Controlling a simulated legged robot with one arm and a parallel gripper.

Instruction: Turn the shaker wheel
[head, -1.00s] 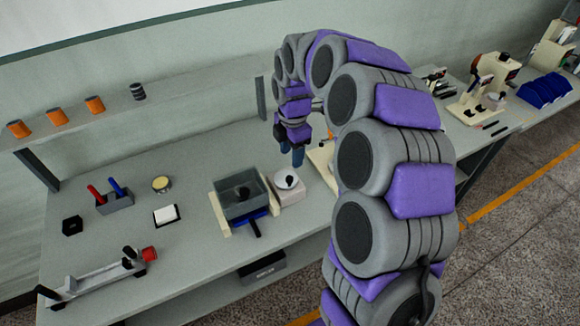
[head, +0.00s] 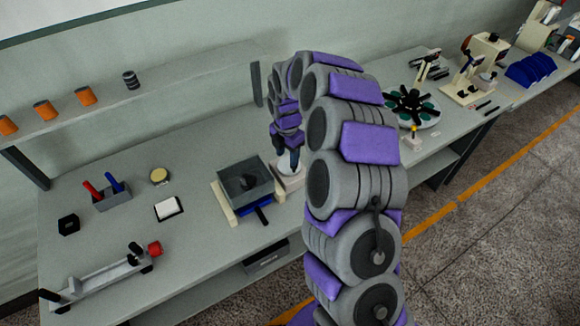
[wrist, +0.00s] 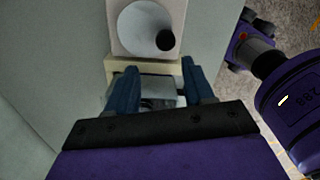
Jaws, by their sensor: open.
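The shaker wheel (wrist: 147,27) is a pale disc with a black knob (wrist: 166,40) at its right edge, on a light box at the top of the wrist view. In the head view my gripper covers most of the wheel, and the box (head: 291,182) shows below it. The shaker's grey tray (head: 246,199) stands just left of that. My gripper (wrist: 159,64) is open, its two blue fingers apart with nothing held between them. The wheel lies beyond the fingertips in the wrist view. In the head view my gripper (head: 291,160) points down over the box; contact cannot be told.
A red-and-blue-handled holder (head: 112,198), a round tin (head: 159,176) and a white pad (head: 169,208) lie left of the shaker. A rail with a red knob (head: 100,281) is at the front left. A black-spoked round device (head: 413,108) stands to the right.

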